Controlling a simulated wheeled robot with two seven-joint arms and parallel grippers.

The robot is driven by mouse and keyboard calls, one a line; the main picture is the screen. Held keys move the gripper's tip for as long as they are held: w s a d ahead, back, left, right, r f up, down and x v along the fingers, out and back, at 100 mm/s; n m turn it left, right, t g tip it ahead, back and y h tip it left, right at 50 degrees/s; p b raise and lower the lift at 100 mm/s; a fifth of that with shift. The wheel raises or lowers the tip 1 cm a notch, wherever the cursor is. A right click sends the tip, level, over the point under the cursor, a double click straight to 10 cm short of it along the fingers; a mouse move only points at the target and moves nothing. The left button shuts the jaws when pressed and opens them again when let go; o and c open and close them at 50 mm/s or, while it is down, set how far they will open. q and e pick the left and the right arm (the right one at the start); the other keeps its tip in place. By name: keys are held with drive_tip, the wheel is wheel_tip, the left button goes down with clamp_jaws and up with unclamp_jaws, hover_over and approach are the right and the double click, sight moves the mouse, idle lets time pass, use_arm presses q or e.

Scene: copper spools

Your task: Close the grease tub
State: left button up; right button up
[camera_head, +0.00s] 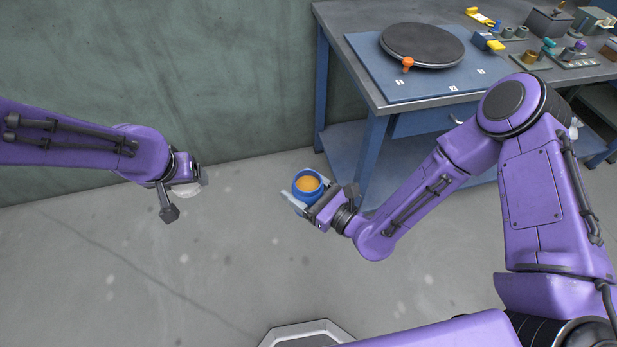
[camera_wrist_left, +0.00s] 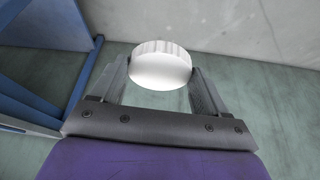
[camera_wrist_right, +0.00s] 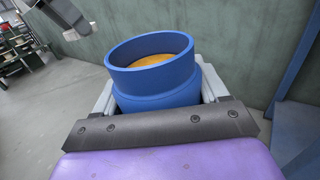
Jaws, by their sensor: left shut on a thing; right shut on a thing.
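The grease tub (camera_head: 297,189) is a round blue tub with orange-yellow grease (camera_head: 308,183) inside, its top uncovered. My right gripper (camera_head: 303,199) is shut on the tub and holds it in the air, left of the table. The tub also shows between the fingers in the right wrist view (camera_wrist_right: 152,85). My left gripper (camera_head: 187,187) is shut on a round white lid (camera_wrist_left: 160,66), held between its fingertips in the left wrist view. In the head view the lid is mostly hidden by the gripper. Lid and tub are well apart, the lid to the left.
A blue and grey table (camera_head: 360,75) stands at the right with a dark turntable (camera_head: 422,45) on a blue mat (camera_head: 385,88). An orange knob sits at the turntable's edge. Small parts stand at the table's back right. A green wall is behind; the space between the grippers is free.

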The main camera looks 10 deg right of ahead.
use_arm(q)
drive_tip(key=d+f+m+h, duration=0.1)
drive_tip(key=d+m+h, duration=0.1)
drive_tip(key=d+m, duration=0.4)
wheel_tip(320, 180, up, 9)
drive_tip(key=m+g+h, duration=0.1)
drive_tip(key=m+g, duration=0.6)
drive_tip(key=m, duration=1.3)
hover_over(303, 183)
drive_tip(key=shift+s+d+f, duration=0.1)
drive_tip(key=shift+f, duration=2.1)
